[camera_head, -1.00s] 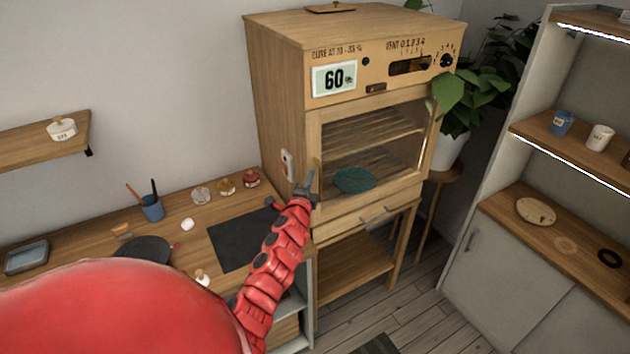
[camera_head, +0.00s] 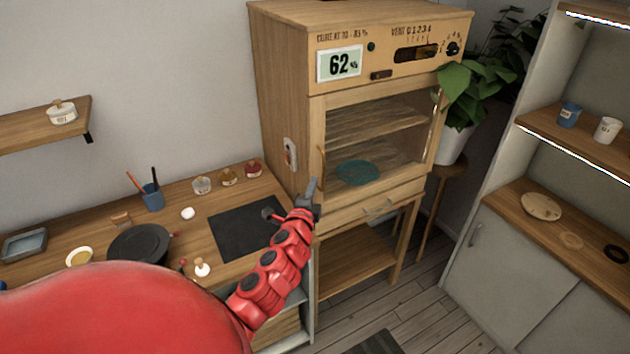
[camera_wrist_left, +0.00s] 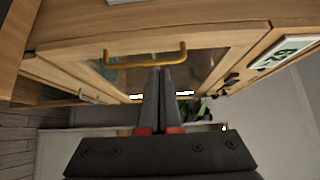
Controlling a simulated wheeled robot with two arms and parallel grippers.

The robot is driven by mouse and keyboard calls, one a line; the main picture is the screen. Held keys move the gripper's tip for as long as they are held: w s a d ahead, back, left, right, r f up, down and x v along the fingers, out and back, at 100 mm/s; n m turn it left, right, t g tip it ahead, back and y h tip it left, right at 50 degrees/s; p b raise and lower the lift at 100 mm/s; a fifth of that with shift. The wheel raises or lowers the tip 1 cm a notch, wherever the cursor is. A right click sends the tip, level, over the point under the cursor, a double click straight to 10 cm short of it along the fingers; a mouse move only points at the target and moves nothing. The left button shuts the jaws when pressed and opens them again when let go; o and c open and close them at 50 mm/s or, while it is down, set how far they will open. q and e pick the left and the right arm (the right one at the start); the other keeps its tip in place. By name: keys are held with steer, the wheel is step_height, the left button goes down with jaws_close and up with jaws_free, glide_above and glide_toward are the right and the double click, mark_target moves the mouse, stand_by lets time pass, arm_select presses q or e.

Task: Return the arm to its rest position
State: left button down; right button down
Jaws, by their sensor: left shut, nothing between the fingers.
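My left arm is red and reaches up to the wooden curing cabinet (camera_head: 283,90). My left gripper (camera_head: 313,190) is dark, shut and empty, just in front of the lower left of the cabinet's glass door (camera_head: 385,125). In the left wrist view the shut fingers (camera_wrist_left: 166,75) point toward the door, close to its brass handle (camera_wrist_left: 145,57); I cannot tell whether they touch it. The door looks closed, with a teal plate (camera_head: 357,172) behind the glass. The cabinet display (camera_head: 339,64) reads 62 %. My right gripper is not in view.
The workbench at left holds a black mat (camera_head: 240,232), a dark pan (camera_head: 138,243), a blue cup with brushes (camera_head: 152,197) and several small jars. A plant (camera_head: 470,95) stands right of the cabinet. A shelf unit (camera_head: 515,235) stands at the right.

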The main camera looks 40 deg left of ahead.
arm_select(q)
steer(key=v, duration=0.4)
steer(key=shift+s+d+b, duration=0.1)
steer(key=shift+d+b, duration=0.05)
steer(key=shift+b, duration=0.25)
